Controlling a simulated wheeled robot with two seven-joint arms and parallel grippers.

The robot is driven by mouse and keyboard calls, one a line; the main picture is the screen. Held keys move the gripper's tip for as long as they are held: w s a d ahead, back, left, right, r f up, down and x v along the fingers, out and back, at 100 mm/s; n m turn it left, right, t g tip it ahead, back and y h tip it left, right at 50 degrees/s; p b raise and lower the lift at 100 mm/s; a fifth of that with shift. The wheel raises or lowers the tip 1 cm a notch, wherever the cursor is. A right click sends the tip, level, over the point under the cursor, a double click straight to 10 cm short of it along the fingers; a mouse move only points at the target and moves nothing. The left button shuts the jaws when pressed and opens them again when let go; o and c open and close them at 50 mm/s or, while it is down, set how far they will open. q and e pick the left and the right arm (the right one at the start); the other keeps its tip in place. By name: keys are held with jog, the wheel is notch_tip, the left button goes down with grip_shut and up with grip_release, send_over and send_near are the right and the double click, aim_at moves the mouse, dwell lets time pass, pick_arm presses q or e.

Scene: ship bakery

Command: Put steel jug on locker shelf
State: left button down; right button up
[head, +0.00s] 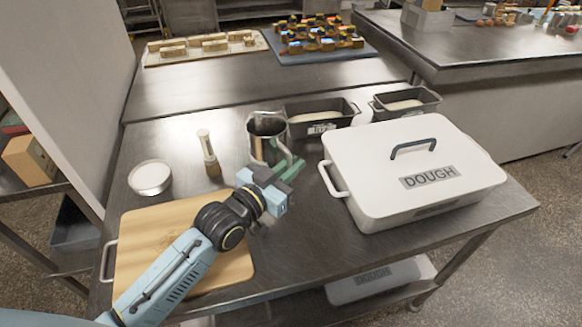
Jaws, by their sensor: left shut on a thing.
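The steel jug (259,126) stands upright on the steel table, in front of a dark loaf tin. My left gripper (287,167) reaches in from the lower left to the jug's near right side. Its green fingers are shut at the jug's handle, and they hide part of the handle and the lower body. The jug appears to rest on the table still. My right gripper is not in view. I cannot tell for sure which surface is the locker shelf; a shelf with a cardboard box (30,160) shows at the left edge.
A white dough box (370,165) stands close on the right. Two loaf tins (345,118) (432,108) stand behind. A wooden board (150,225), a white round dish (150,178) and a small bottle-like item (208,150) are on the left. A tall white panel (75,85) borders the table.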

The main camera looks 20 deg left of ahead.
pick_arm(q)
jog(key=c, duration=1.9)
grip_release()
jog(key=shift+f, duration=0.1)
jog(key=shift+c, duration=0.2)
jog(key=o, duration=0.4)
